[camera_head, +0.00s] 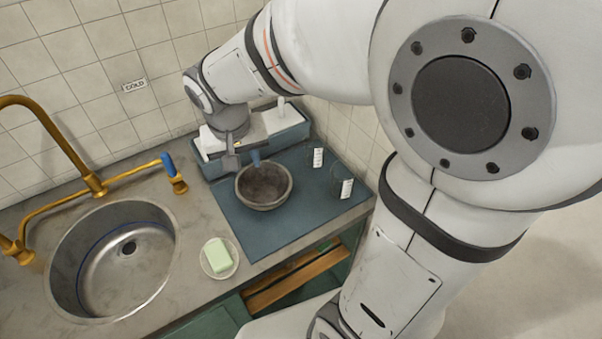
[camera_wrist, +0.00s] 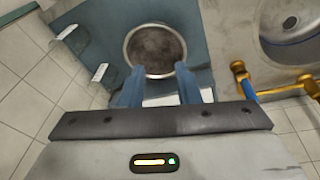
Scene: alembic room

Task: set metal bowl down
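The metal bowl (camera_head: 264,186), round and grey-brown with a dull inside, appears to rest upright on the blue-grey mat (camera_head: 248,236). In the wrist view the bowl (camera_wrist: 155,50) is beyond the fingers, seen from above, and looks empty. My gripper (camera_wrist: 160,68) has its two blue fingers wide apart, with the tips overlapping the bowl's near rim in the picture. In the head view my gripper (camera_head: 246,158) is over the bowl's back edge. I see no rim pinched between the fingers; exact contact is hard to tell.
A soap dish with green soap (camera_head: 218,256), a round sink (camera_head: 75,265) and brass taps (camera_head: 95,185) are left. The mat's front is clear.

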